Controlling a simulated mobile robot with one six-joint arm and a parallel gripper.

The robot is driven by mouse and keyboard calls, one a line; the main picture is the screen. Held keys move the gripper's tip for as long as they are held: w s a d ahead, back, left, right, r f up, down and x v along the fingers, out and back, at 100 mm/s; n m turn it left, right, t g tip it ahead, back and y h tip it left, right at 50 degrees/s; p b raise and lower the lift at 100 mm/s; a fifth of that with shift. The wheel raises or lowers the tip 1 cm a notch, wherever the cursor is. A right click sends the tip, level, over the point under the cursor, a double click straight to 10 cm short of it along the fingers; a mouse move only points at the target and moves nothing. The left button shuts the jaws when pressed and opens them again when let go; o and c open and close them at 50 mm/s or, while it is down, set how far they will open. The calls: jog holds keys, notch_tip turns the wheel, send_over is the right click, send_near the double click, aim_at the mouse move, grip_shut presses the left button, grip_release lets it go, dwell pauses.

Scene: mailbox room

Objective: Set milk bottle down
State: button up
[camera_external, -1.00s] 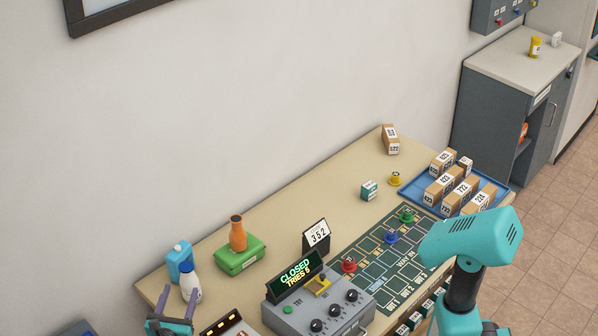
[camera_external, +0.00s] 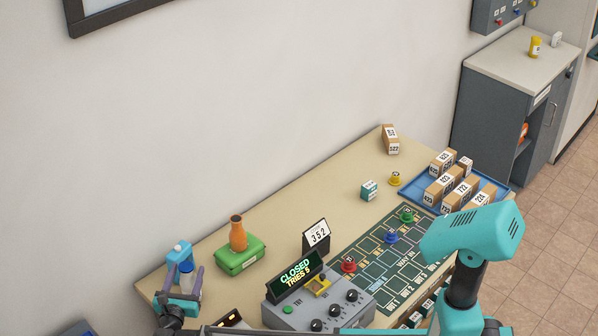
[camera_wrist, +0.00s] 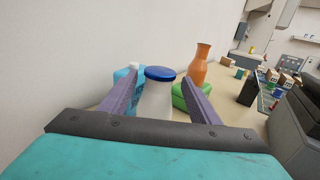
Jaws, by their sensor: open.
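The milk bottle (camera_external: 187,279) is white with a blue cap and stands upright near the left end of the table. In the wrist view the milk bottle (camera_wrist: 156,97) is centred between the two purple fingers. My gripper (camera_external: 186,268) is open around it, one finger on each side. In the wrist view my gripper (camera_wrist: 157,80) shows a gap beside the bottle. The bottle's base is hidden by the gripper body.
A light-blue carton (camera_external: 179,250) stands right behind the bottle. An orange vase (camera_external: 238,233) sits on a green box (camera_external: 240,256) to the right. A grey control box (camera_external: 318,303) stands further right. The wall (camera_external: 100,180) is close behind the table.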

jog(key=shift+w, duration=0.1)
jog(key=shift+w+d+p, duration=0.15)
jog(key=shift+w+p, duration=0.25)
jog(key=shift+w, duration=0.85)
jog(key=shift+w+d+p, duration=0.1)
jog(key=shift+w+p, duration=0.3)
jog(key=shift+w, duration=0.85)
grip_shut()
